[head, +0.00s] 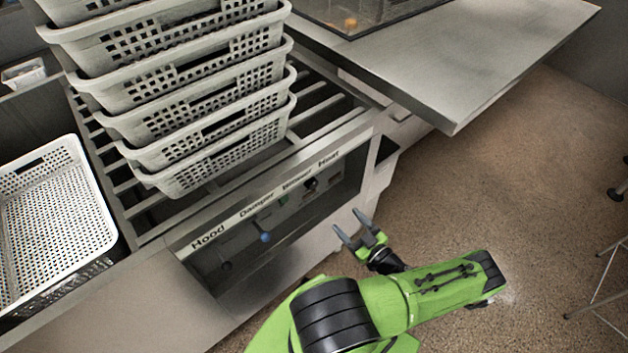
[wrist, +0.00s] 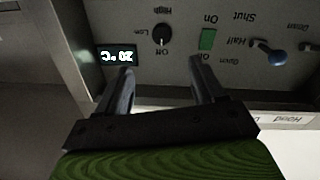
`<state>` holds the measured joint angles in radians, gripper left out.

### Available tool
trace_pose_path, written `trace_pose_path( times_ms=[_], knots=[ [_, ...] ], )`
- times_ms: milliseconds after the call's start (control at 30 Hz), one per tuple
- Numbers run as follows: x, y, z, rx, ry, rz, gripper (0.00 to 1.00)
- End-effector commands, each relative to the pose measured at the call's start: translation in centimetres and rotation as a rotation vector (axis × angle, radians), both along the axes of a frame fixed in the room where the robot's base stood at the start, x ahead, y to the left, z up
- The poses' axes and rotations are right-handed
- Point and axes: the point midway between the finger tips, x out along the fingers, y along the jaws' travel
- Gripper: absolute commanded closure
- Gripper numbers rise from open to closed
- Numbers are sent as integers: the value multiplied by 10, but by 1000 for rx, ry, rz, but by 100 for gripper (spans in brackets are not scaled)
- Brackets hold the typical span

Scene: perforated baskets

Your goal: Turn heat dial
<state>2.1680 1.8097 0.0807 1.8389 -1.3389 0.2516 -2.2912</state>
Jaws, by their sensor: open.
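The heat dial (wrist: 161,34) is a small black round knob on the control panel, with High, Low and Off printed around it. Its white mark appears to point towards Off. In the head view the dial (head: 311,184) sits under the Heat label, at the right of the panel. My gripper (head: 349,221) is open and empty, in front of the panel's right side. In the wrist view the gripper (wrist: 162,66) has its two fingers apart, and the dial shows between and beyond the tips, not touched. A display (wrist: 117,55) beside the dial reads 20 °C.
A green switch (wrist: 207,39) and a blue-knobbed damper lever (wrist: 270,52) lie beside the dial; the lever (head: 265,237) sticks out. Stacked perforated baskets (head: 215,150) stand on the slats above. Another basket (head: 55,215) is at left. The floor at right is mostly open.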

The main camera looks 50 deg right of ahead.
Motion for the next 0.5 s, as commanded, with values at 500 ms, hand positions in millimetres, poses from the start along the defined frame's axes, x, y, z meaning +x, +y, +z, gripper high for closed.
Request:
trace_pose_path(
  times_ms=[500],
  knots=[
    [108,-30,-1,-3,-2,7,32]
  ],
)
